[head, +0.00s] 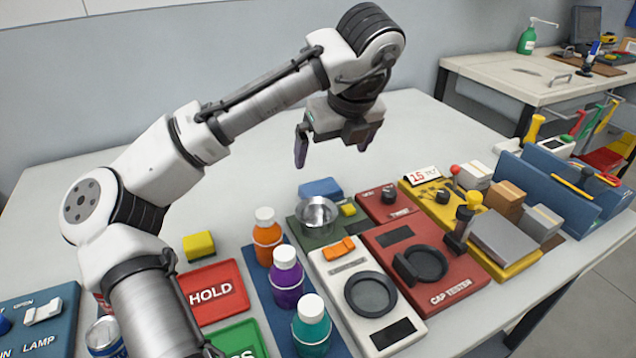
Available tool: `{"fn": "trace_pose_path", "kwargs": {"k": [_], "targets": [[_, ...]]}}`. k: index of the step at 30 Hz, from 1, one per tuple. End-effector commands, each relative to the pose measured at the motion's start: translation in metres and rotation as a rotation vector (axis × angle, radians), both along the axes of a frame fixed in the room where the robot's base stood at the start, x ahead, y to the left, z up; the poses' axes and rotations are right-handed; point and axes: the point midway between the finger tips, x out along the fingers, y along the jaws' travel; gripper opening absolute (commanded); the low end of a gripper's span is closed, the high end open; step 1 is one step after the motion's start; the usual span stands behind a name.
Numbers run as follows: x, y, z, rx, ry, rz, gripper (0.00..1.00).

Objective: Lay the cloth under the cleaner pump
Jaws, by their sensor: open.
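A green bottle with a white pump top (527,41), which looks like the cleaner pump, stands upright at the back of the far bench. No cloth can be told for sure. A small flat grey piece (526,71) lies on that bench in front of the bottle, apart from it; it is too small to identify. A blue folded or block-like piece (320,188) lies on the near table behind a metal bowl. My gripper (335,148) is open and empty, pointing down above the near table, behind the blue piece. It is far from the bottle.
The near table holds a metal bowl (316,214), several capped bottles, a HOLD tray (212,292), a red cap tester (424,265) and blue upright panels (555,190). Its back area is clear. The far bench (495,82) has a metal handle and bare surface at its front.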

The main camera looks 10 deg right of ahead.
Motion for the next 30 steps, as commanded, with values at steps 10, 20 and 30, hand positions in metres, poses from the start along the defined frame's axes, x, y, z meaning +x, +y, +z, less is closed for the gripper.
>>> {"fn": "trace_pose_path", "kwargs": {"k": [10, 20, 30], "targets": [[0.023, 0.005, -0.059, 0.002, 0.003, 0.001, 1.0], [0.034, 0.004, -0.085, 0.001, 0.001, -0.001, 1.0], [0.049, 0.003, -0.124, 0.0, 0.0, 0.0, 1.0]]}}
